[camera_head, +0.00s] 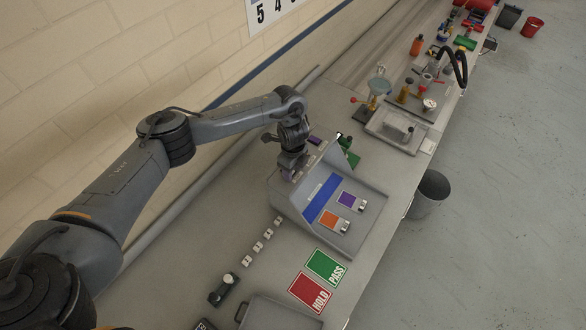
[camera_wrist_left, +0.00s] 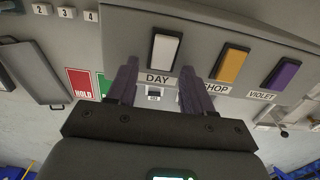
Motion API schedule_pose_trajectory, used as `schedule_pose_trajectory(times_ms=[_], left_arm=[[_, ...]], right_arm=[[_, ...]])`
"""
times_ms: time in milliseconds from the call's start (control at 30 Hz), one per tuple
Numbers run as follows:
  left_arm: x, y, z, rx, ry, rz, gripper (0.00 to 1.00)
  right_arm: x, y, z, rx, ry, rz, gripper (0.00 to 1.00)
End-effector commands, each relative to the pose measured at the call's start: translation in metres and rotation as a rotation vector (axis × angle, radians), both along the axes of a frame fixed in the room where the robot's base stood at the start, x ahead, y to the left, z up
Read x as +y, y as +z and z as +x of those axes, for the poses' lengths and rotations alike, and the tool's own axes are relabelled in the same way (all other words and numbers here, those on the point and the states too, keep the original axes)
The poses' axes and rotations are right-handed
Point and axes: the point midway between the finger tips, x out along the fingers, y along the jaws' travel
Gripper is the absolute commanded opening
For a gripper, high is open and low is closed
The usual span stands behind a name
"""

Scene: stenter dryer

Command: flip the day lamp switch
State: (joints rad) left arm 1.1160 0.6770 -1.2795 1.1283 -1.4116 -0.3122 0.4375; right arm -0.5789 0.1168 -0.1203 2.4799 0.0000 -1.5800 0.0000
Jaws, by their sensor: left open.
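The day lamp switch (camera_wrist_left: 165,50) is a white rocker in a black frame, above a label reading DAY, in the left wrist view. It sits on the grey panel of a light box (camera_head: 372,222). An orange SHOP switch (camera_wrist_left: 231,65) and a purple VIOLET switch (camera_wrist_left: 282,73) are to its right. My left gripper (camera_wrist_left: 160,75) is open and empty, its two fingers pointing at the panel on either side of the DAY label. In the head view my left gripper (camera_head: 288,174) is over the box's top and hides the day switch. My right gripper is not in view.
Orange (camera_head: 328,219) and purple (camera_head: 347,199) swatches lie in the box. Green PASS (camera_head: 325,266) and red HOLD (camera_head: 309,292) cards lie in front, with small numbered tiles (camera_head: 257,247) to the left. A tray with glassware stands behind. A wall runs along the left.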

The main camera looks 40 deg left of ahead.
Motion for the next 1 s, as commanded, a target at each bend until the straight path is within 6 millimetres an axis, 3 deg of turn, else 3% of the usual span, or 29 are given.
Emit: schedule_pose_trajectory(times_ms=[333,667,833,1000], left_arm=[[0.0,-0.0026,0.0002,-0.001,0.0,0.0,0.5],[0.0,-0.0024,0.0001,-0.001,0.0,0.0,0.0],[0.002,-0.003,-0.0005,0.0,0.005,-0.035,0.0],[0.0076,-0.0032,-0.0011,-0.01,0.008,-0.186,0.0]], right_arm=[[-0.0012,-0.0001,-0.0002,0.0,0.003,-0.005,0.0],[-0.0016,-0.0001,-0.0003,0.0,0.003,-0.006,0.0],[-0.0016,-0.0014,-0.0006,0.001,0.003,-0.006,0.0],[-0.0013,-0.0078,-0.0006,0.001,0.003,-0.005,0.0]])
